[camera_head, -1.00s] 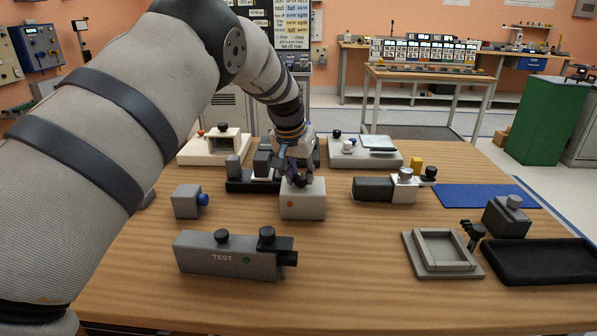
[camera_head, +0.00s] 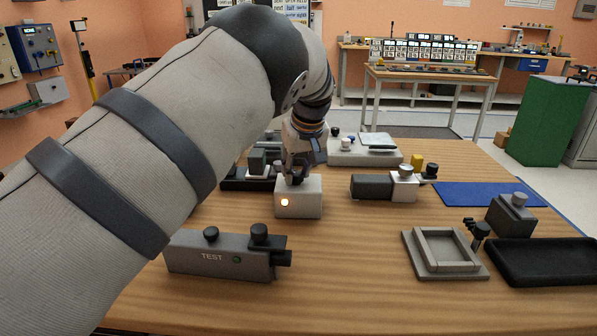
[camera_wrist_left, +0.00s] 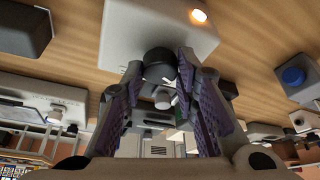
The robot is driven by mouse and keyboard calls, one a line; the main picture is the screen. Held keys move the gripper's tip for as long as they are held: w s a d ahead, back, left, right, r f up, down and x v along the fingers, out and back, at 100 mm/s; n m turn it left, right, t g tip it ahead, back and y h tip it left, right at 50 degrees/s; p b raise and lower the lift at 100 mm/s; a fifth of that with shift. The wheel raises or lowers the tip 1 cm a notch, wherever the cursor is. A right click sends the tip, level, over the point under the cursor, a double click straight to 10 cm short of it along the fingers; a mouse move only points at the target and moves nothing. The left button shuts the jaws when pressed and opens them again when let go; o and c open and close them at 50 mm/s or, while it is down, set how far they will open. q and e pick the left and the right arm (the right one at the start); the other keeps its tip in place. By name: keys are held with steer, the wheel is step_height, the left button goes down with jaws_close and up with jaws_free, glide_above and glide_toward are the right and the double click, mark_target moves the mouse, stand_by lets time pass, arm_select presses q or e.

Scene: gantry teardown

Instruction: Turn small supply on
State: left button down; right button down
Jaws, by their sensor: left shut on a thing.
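The small supply, a pale box (camera_head: 309,204), stands on the wooden table with its round front lamp (camera_head: 285,202) glowing bright. The box also shows at the top of the left wrist view (camera_wrist_left: 150,28), with the lit lamp (camera_wrist_left: 199,15) at its edge. My left gripper (camera_head: 296,174) reaches down onto the top of the box. Its fingers are shut on the dark knob (camera_wrist_left: 160,62) there. My right gripper is not in view.
The grey TEST box (camera_head: 215,257) stands in front. A grey and white block (camera_head: 385,187) is to the right. A square frame (camera_head: 415,262), a black tray (camera_head: 540,280) and a blue mat (camera_head: 490,197) lie further right. The table's front middle is clear.

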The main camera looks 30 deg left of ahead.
arm_select(q)
steer(key=shift+f, duration=0.15)
stand_by(0.4)
steer(key=c, duration=1.3)
jaws_free()
steer(key=v, duration=1.2)
